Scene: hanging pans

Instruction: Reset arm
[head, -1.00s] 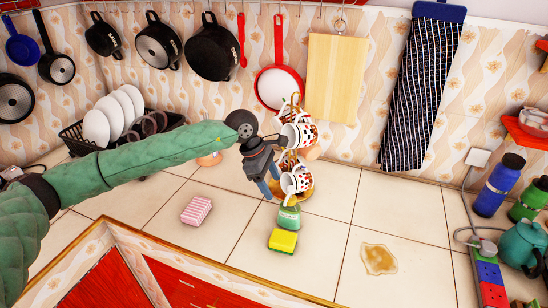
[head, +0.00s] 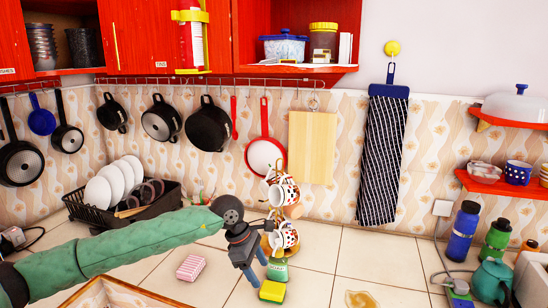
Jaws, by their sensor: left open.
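My left gripper (head: 256,268) is open and empty, pointing down above the counter, at the end of my green-sleeved left arm. It is just left of a mug stand holding an upper patterned mug (head: 283,191) and a lower patterned mug (head: 286,236). I cannot tell whether it touches the stand. Pans hang from a rail on the wall behind, including a large black pot (head: 208,128) and a red-rimmed pan (head: 265,155). My right gripper is not in view.
A green container (head: 277,270) and a yellow sponge (head: 272,291) are close to the gripper. A pink striped block (head: 191,268) lies to the left. A dish rack (head: 85,208) holds white plates. Bottles, including a blue one (head: 462,232), stand at right. Red cabinets (head: 140,45) hang above.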

